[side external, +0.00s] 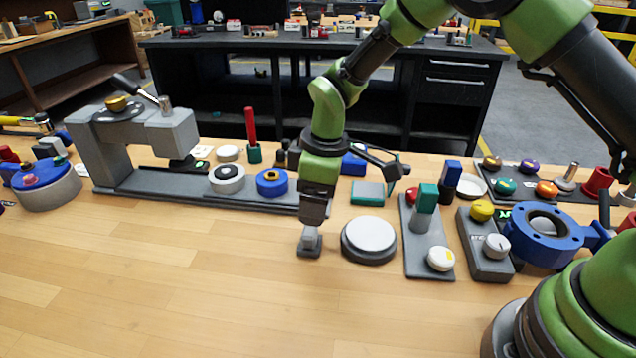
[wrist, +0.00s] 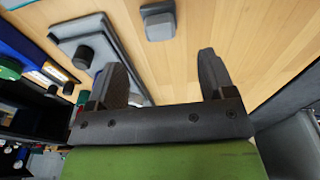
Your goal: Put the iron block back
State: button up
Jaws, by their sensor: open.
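A small grey block (side external: 310,244), which looks like the iron block, stands on the wooden table left of the round grey disc. My gripper (side external: 312,222) points down right above it; from the side I cannot tell if they touch. In the wrist view, my gripper (wrist: 163,72) has its two dark fingers wide apart with nothing between them. A grey block (wrist: 158,20) shows beyond the fingertips at the top edge, apart from them.
A round light-topped disc (side external: 369,238) stands close on the right, with a grey switch plate (side external: 425,240) beyond it. A grey press (side external: 150,145) with a long base is to the left. The table front is clear.

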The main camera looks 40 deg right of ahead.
jog(key=shift+s+d+r, duration=0.1)
jog(key=shift+d+r, duration=0.05)
jog(key=shift+r, duration=1.2)
jog(key=s+d+r+m+t, duration=0.2)
jog(key=s+d+r+m, duration=0.15)
jog(key=r, duration=0.45)
jog(key=s+d+r+m+t, duration=0.1)
jog(key=s+d+r+m, duration=0.15)
jog(key=s+r, duration=0.4)
jog(key=s+d+r+m+t, duration=0.1)
jog(key=s+r+m, duration=0.1)
jog(key=s, duration=0.4)
jog(key=s+d+r+m+t+y, duration=0.1)
jog(key=s+r+m+t, duration=0.1)
jog(key=s+m, duration=0.3)
jog(key=shift+s, duration=0.55)
